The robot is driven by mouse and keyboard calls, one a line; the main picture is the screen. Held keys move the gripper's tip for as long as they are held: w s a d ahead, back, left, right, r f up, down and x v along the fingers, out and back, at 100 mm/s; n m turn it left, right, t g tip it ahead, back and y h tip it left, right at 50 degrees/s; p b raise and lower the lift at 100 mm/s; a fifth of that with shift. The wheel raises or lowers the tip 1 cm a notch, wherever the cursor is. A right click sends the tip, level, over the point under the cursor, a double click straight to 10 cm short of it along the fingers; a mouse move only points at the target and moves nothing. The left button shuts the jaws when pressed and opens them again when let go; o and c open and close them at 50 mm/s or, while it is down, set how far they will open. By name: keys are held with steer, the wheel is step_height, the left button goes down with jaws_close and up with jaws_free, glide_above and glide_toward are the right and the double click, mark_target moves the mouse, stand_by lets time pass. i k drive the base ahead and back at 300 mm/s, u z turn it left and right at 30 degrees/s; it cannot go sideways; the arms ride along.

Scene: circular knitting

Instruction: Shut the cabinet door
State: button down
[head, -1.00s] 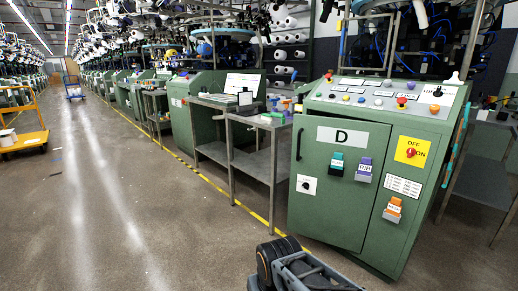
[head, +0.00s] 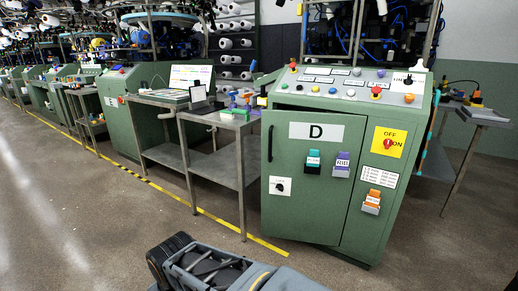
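The green cabinet (head: 372,235) marked D stands right of centre in the head view, under a sloping control panel. Its door (head: 305,215) is the wide left panel, with a black upright handle (head: 270,143) near its left edge. The door looks slightly ajar, with a dark line along its top edge; how wide the gap is I cannot tell. Teal and purple tagged blocks and a small white dial plate are on the door. Part of my arm shows at the bottom, in front of the cabinet and apart from it. My gripper's fingers are not visible.
A metal side table (head: 225,122) with a shelf stands close left of the cabinet. Another table (head: 482,116) stands behind it at the right. A yellow-black floor line (head: 160,190) runs past the machines. The floor in front and at left is clear.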

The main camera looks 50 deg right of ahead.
mark_target(312, 207)
steer(key=z, duration=0.55)
steer(key=i, duration=1)
steer(key=z, duration=0.75)
